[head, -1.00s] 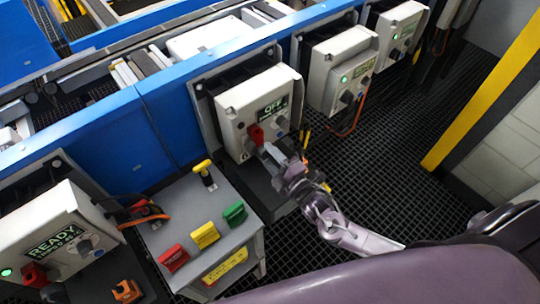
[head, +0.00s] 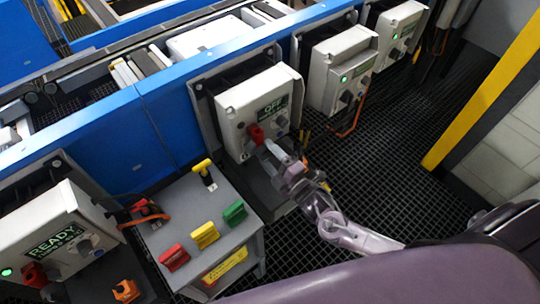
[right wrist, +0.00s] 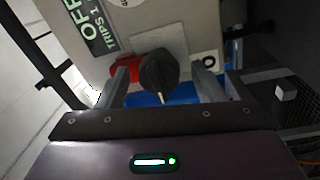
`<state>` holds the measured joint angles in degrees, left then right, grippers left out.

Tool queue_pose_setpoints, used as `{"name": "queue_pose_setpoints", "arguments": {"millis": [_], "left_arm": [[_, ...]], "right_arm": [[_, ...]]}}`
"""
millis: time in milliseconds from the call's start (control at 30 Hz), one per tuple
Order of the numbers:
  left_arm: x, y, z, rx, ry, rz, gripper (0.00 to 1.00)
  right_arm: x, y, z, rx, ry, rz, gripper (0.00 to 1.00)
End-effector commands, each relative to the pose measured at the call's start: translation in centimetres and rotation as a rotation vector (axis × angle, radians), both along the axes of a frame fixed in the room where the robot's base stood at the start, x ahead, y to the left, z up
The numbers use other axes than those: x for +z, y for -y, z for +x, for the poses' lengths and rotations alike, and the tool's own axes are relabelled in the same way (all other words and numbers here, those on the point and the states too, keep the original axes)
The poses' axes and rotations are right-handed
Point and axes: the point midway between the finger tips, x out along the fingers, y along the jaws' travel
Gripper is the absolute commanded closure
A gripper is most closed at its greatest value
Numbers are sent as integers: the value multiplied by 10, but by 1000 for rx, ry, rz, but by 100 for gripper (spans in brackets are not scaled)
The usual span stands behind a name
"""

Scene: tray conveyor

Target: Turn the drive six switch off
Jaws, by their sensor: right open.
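A grey drive box (head: 232,119) in the middle of the head view has a dark display reading OFF; I cannot read a drive number. Its front carries a red part (head: 257,135) and a small knob (head: 281,121). My right gripper (head: 268,147) is at the lower front of this box. In the right wrist view, a black rotary knob (right wrist: 158,70) with a pale pointer mark lies between the two open fingers, apart from both. A red part (right wrist: 124,68) shows behind the left finger. The OFF display (right wrist: 82,25) is at upper left. My left gripper is out of view.
Similar boxes stand along the blue conveyor side: one reading READY (head: 45,228) at lower left and two with green lights (head: 330,85) (head: 398,35) at right. A grey stand (head: 222,212) with red, yellow and green blocks is left of my gripper. Dark grating floor is open at right.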

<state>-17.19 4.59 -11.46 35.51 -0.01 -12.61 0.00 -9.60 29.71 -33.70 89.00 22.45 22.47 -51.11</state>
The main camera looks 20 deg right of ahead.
Motion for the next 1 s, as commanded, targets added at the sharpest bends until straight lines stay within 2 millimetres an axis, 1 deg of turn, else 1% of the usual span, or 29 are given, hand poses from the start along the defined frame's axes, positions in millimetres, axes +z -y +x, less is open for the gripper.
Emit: {"name": "queue_pose_setpoints", "arguments": {"millis": [133,200,267,500,600,733,1000], "left_arm": [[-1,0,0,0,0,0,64],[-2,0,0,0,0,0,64],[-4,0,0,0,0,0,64],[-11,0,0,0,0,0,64],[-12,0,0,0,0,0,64],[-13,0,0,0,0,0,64],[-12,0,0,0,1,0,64]], "right_arm": [[-1,1,-2,0,0,0,38],[-2,3,-8,0,-2,-1,38],[-4,6,-16,1,-4,-1,38],[-7,20,-55,1,-4,0,38],[-7,24,-66,1,-3,0,38],[-6,26,-72,0,0,0,38],[-5,27,-73,0,1,0,38]]}}
